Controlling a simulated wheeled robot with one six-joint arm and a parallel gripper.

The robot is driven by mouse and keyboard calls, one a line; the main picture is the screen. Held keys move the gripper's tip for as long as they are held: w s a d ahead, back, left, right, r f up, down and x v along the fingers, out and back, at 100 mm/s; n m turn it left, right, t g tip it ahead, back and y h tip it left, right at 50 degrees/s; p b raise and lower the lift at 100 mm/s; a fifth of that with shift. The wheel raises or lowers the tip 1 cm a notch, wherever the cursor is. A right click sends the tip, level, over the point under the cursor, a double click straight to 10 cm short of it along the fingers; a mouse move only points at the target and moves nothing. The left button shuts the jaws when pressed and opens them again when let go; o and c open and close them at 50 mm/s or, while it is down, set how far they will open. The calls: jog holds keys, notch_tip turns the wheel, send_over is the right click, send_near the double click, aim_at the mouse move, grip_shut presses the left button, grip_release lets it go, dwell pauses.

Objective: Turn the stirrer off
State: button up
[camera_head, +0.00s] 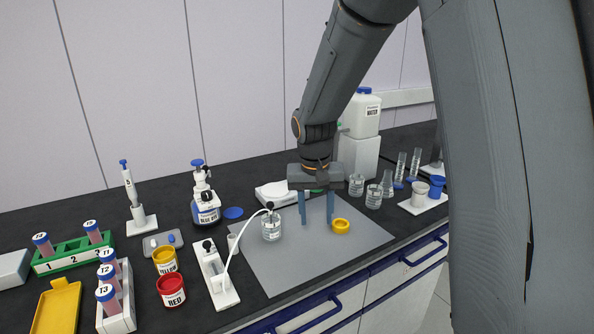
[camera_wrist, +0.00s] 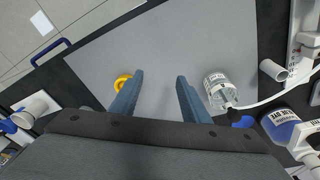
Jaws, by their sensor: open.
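No part is clearly marked as the stirrer. A white stand with a dark knob (camera_head: 212,272) has a curved white tube that runs to the dark top of a labelled glass jar (camera_head: 271,229). A low white device (camera_head: 272,193) sits behind the grey mat, partly hidden by my arm; I cannot tell whether it is the stirrer. The wrist view shows the jar (camera_wrist: 217,88) right of the fingers (camera_wrist: 157,95) and the yellow cap (camera_wrist: 121,80) left.
The grey mat (camera_head: 290,268) has free room in front. Red (camera_head: 172,290) and yellow (camera_head: 165,261) jars, tube racks and a blue-dye bottle (camera_head: 206,210) stand left. Glass beakers (camera_head: 374,197) and a water container (camera_head: 360,116) stand right. Drawer handles (camera_head: 310,318) line the bench front.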

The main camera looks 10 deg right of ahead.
jog(key=w+a+r+m+t+h+p, duration=0.1)
jog(key=w+r+m+p, duration=0.15)
jog(key=w, duration=0.95)
jog(key=w+a+r+m+t+h+p, duration=0.1)
jog(key=w+r+m+p, duration=0.15)
jog(key=w, duration=0.95)
jog(key=shift+w+p+x, duration=0.2)
jog(key=shift+p+x, duration=0.5)
jog(key=shift+x, duration=1.5)
jog(key=shift+w+p+x, duration=0.2)
jog(key=shift+p+x, duration=0.5)
jog(key=shift+x, duration=1.45)
jog(key=shift+a, duration=0.15)
jog(key=c, duration=1.1)
jog(key=shift+o, duration=0.2)
jog(key=shift+n, duration=0.3)
